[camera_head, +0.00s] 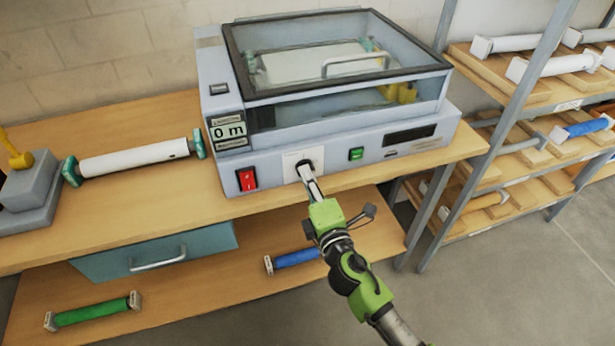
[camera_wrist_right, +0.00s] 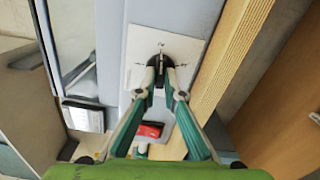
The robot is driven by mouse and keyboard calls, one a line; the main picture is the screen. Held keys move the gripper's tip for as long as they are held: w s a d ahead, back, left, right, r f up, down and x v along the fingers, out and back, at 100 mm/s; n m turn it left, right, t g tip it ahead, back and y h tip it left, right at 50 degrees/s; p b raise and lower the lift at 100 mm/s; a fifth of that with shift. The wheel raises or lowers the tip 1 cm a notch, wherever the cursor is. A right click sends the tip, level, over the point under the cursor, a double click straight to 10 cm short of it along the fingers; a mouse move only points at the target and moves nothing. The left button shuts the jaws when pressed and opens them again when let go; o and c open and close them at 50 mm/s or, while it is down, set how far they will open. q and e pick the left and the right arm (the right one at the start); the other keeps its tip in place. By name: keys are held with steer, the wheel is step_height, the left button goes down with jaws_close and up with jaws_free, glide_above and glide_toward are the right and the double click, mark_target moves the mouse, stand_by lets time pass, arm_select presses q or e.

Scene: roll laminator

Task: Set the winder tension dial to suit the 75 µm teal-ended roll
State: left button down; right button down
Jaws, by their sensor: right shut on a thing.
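The laminator (camera_head: 330,140) stands on the bench with its clear lid down. The black tension dial (camera_head: 313,166) sits on a white plate (camera_head: 291,165) on its front panel. My right gripper (camera_head: 306,172) is shut on the dial; in the right wrist view its fingertips (camera_wrist_right: 160,64) close around the dial (camera_wrist_right: 178,49). The fingers hide most of the dial, and the scale marks on the plate (camera_wrist_right: 140,45) are too small to read. A white roll with teal ends (camera_head: 135,158) lies on the bench left of the laminator. My left gripper is not in view.
A red switch (camera_head: 247,179) and a green button (camera_head: 356,154) flank the dial plate. A grey block with a yellow part (camera_head: 28,190) stands at the bench's left. Green (camera_head: 92,312) and blue (camera_head: 296,258) rolls lie on the lower shelf. A rack (camera_head: 500,130) with rolls stands right.

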stand_by(0.4)
steer(key=c, duration=2.1)
jaws_free()
steer(key=shift+c, duration=0.2)
steer(key=v, duration=1.2)
